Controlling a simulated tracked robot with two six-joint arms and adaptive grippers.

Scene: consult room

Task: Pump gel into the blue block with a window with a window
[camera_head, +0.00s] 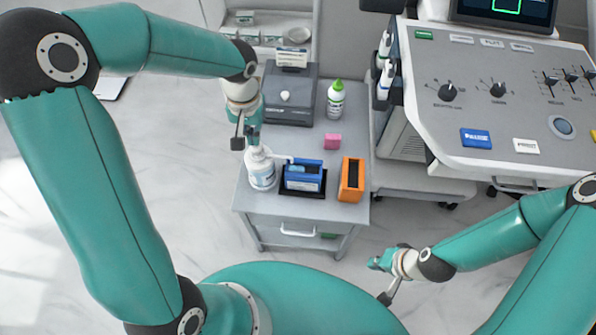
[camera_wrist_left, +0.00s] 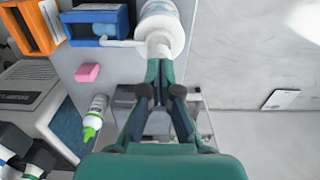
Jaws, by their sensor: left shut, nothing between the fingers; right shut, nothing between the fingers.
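The blue block with a window (camera_head: 303,176) stands on a small black tray (camera_head: 304,193) on the grey cabinet top. Its window shows light blue inside. The white pump bottle (camera_head: 262,172) stands just left of it, its spout pointing right, towards the block. My left gripper (camera_head: 252,136) is shut and empty, directly over the pump head. In the left wrist view, its fingertips (camera_wrist_left: 166,68) are at the white pump head (camera_wrist_left: 157,40), and the spout reaches the edge of the blue block (camera_wrist_left: 97,20). Whether the fingertips touch is unclear. My right gripper (camera_head: 384,280) is shut and empty, low in front of the cabinet.
An orange block with a dark slot (camera_head: 351,180) stands right of the blue block. A pink block (camera_head: 332,141), a green-capped bottle (camera_head: 336,100) and a grey device (camera_head: 291,98) are behind. An ultrasound console (camera_head: 500,110) borders the cabinet's right side.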

